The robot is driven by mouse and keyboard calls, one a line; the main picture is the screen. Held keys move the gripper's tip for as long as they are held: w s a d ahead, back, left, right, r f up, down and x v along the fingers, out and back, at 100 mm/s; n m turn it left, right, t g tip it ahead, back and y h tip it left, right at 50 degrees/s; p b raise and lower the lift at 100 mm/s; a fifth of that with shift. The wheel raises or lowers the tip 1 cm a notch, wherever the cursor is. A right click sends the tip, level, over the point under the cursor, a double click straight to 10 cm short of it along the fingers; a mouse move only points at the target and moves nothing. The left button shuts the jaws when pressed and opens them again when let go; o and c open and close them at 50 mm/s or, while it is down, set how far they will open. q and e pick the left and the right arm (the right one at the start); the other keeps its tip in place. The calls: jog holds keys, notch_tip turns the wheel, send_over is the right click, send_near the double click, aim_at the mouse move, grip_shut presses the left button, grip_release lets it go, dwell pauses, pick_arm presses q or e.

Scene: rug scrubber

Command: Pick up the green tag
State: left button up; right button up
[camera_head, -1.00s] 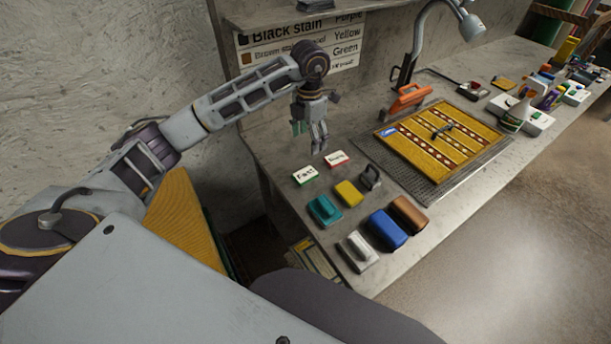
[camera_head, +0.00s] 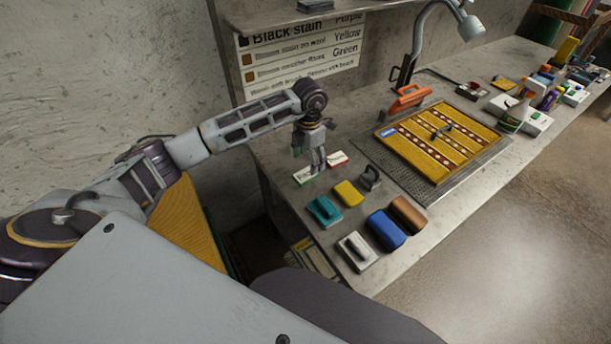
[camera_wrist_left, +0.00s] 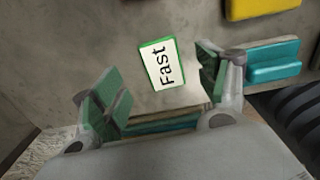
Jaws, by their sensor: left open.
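The green tag (camera_head: 304,176) is a small white card with a green border, lying flat on the workbench. In the left wrist view the green tag (camera_wrist_left: 162,64) reads "Fast" and lies ahead of and between the fingers, apart from them. My left gripper (camera_head: 317,168) is over the bench just above the tag and hides part of it. In the left wrist view my left gripper (camera_wrist_left: 160,88) is open with its green pads spread and nothing between them. My right gripper is not in view.
A red-edged tag (camera_head: 338,159) lies close beside the gripper. A teal brush (camera_head: 324,211), yellow sponge (camera_head: 347,194), white brush (camera_head: 357,250) and blue block (camera_head: 387,229) lie nearby. A yellow rug (camera_head: 418,152) lies on a grate to the right.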

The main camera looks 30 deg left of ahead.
aim_at(308, 173)
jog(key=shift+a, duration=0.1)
pick_arm(q)
jog(key=shift+f, duration=0.15)
jog(key=shift+s+f+p, duration=0.1)
jog(key=shift+f+p, duration=0.25)
jog(key=shift+f, duration=2.1)
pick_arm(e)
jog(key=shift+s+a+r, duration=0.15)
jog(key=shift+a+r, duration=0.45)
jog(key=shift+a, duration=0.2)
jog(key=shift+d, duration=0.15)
